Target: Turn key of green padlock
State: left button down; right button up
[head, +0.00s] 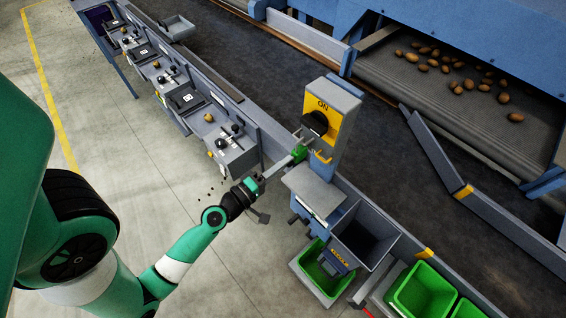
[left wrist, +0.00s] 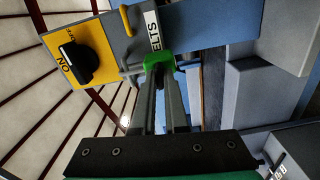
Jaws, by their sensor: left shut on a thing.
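The green padlock (head: 299,152) hangs beside the grey switch box (head: 331,122), low on its left side. In the left wrist view the padlock (left wrist: 159,62) is just beyond my fingertips, close to a metal loop on the box. My left gripper (head: 291,159) reaches it from the lower left, and its fingers (left wrist: 160,80) are close together at the padlock's near end. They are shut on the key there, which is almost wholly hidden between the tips. How far the key is turned cannot be seen. My right gripper is not in view.
The box has a yellow plate and a black rotary switch (head: 315,122) by the word ON. Below stand a grey hopper (head: 365,236) and green bins (head: 424,291). A conveyor with potatoes (head: 427,66) lies behind. The floor at left is open.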

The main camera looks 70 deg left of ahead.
pick_arm(q)
jog(key=shift+n, duration=0.7)
jog(key=c, duration=0.9)
grip_release()
jog(key=shift+c, duration=0.2)
jog(key=b+v, duration=0.7)
jog(key=v, duration=0.4)
jog(key=shift+s, duration=0.25)
